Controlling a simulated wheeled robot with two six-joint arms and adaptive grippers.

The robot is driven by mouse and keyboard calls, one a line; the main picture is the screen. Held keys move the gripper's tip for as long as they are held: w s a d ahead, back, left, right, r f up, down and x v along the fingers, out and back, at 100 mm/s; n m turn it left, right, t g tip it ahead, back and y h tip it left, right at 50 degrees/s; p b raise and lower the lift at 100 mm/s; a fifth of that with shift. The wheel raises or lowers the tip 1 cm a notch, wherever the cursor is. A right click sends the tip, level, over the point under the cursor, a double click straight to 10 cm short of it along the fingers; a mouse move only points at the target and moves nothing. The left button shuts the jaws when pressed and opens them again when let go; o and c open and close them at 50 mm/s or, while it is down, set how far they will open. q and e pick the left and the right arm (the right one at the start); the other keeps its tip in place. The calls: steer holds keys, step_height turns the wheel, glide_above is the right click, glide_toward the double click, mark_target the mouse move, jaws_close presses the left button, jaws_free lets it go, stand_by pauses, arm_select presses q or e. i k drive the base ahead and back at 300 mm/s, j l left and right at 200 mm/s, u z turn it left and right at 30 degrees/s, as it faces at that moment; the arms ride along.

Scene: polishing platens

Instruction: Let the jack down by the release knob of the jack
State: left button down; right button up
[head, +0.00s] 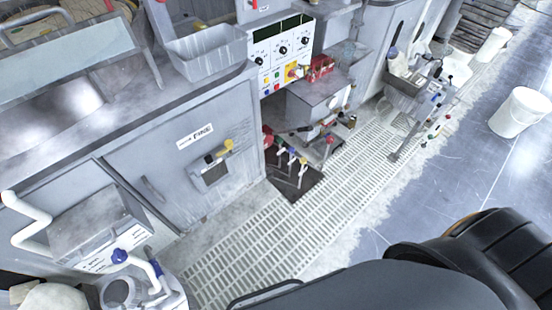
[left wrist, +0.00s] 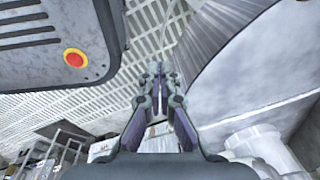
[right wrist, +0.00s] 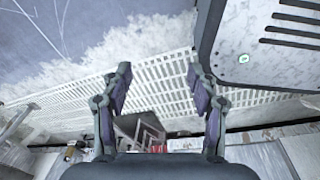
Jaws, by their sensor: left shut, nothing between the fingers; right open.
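In the head view I cannot tell for certain which part is the jack or its release knob. A dark plate (head: 296,187) lies on the floor grating by the cabinet, with several thin upright rods and coloured ends over it. Behind it is a grey box-shaped unit (head: 318,98) with small red and yellow knobs near its lower front. My left gripper (left wrist: 156,70) is shut and empty in the left wrist view. My right gripper (right wrist: 158,75) is open and empty; a dark framed thing (right wrist: 140,130), partly hidden, shows beyond its fingers. Neither gripper shows in the head view.
A white control panel (head: 281,52) with black dials stands above the grey unit. A grey cabinet (head: 185,165) marked FINE is at its left. A grey box with a blue knob (head: 120,256) is at lower left. White buckets (head: 519,112) stand far right. The grated walkway (head: 250,245) looks clear.

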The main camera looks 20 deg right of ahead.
mark_target(329, 140)
steer(key=z, duration=1.2)
